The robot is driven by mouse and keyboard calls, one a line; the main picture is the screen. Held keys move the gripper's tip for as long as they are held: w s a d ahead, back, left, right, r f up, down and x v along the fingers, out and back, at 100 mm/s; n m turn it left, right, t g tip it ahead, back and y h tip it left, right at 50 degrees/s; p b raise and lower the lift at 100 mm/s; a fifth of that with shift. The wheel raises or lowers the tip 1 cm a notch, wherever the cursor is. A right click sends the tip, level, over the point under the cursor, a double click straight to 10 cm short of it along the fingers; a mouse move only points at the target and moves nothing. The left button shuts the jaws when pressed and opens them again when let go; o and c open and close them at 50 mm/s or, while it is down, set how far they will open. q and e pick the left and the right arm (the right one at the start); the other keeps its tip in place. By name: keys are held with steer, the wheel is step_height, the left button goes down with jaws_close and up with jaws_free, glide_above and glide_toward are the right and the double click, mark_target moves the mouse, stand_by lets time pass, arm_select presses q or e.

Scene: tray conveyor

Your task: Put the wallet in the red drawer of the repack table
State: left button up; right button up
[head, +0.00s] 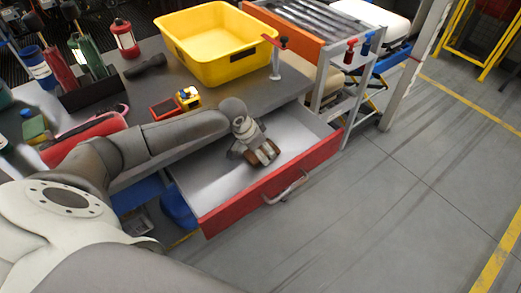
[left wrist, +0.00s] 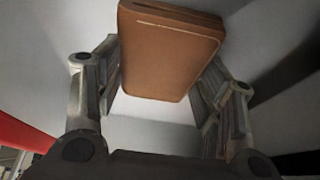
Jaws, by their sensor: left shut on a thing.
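The brown wallet (left wrist: 170,50) is between the two fingers of my left gripper (left wrist: 165,90), which is shut on it. In the head view my left gripper (head: 259,152) is over the open red drawer (head: 305,178), with the wallet (head: 264,154) at its tips. The drawer is pulled out from under the grey table top, and its pale inside is otherwise empty where it shows. I cannot tell whether the wallet touches the drawer floor. My right gripper is not in view.
A yellow bin (head: 215,55) stands on the repack table (head: 135,92). A red and yellow item lies near the table's front edge. A red lantern (head: 124,38) and several bottles stand at the left. The floor (head: 400,200) to the right of the drawer is clear.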

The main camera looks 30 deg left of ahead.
arm_select(q)
steer(key=shift+f, duration=0.4)
steer(key=shift+f, duration=0.1)
steer(key=o, duration=1)
steer(key=shift+o, duration=0.3)
steer(key=shift+s+a+r, duration=0.1)
steer(key=shift+r, duration=0.3)
steer(key=s+a, duration=0.1)
steer(key=s, duration=0.2)
steer(key=s+a, duration=0.1)
steer(key=s, duration=0.2)
steer(key=s+a+b, duration=0.1)
steer(key=s+a, duration=0.1)
steer(key=s, duration=0.2)
steer(key=shift+s+a+r, duration=0.1)
steer(key=shift+r, duration=0.15)
steer(key=shift+s+a, duration=0.2)
steer(key=shift+s, duration=0.35)
